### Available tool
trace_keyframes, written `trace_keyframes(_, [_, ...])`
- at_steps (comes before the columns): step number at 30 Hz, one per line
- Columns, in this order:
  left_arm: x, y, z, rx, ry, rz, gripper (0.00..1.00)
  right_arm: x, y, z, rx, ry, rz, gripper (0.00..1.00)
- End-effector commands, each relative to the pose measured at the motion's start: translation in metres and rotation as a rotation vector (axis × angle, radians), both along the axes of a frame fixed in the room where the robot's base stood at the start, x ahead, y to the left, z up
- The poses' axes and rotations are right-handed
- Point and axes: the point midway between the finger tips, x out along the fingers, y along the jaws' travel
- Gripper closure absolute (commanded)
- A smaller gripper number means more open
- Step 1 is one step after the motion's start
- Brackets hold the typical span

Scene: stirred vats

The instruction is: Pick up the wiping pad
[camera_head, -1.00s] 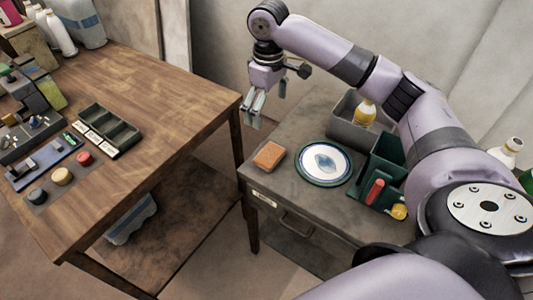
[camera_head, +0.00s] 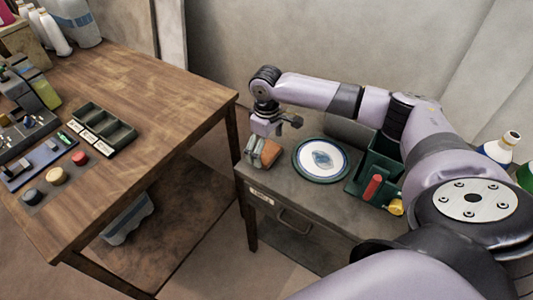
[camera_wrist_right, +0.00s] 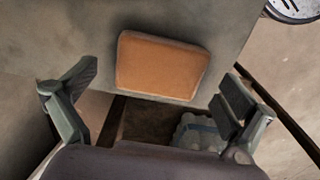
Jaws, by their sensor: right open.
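The wiping pad is an orange-brown block with rounded corners. In the head view the wiping pad (camera_head: 269,152) lies on the grey side table near its left front corner, partly hidden by my right gripper. My right gripper (camera_head: 257,157) points down beside the pad's left side. In the right wrist view the pad (camera_wrist_right: 161,64) lies flat near the table's edge, ahead of and between the spread fingers of my right gripper (camera_wrist_right: 158,103). The right gripper is open and holds nothing. My left gripper is in neither view.
A round plate (camera_head: 320,160) lies right of the pad on the grey table (camera_head: 290,193). A green caddy (camera_head: 375,163) with a red item stands further right. A wooden table (camera_head: 150,100) with blocks and trays is at left, across a gap.

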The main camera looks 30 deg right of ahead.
Motion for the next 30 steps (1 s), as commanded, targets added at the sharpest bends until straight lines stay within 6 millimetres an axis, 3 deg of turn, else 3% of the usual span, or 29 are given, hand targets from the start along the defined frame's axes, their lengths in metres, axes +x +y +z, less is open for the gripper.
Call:
trace_keyframes(3, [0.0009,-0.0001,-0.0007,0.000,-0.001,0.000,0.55,-0.0002,0.0002,-0.0108,0.000,0.001,0.001,0.00])
trace_keyframes(11, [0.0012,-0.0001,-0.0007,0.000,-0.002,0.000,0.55,0.0000,0.0004,-0.0124,0.000,-0.001,0.001,0.01])
trace_keyframes(30, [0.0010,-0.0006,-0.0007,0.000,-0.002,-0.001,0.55,0.0000,0.0005,-0.0120,0.000,-0.001,0.001,0.43])
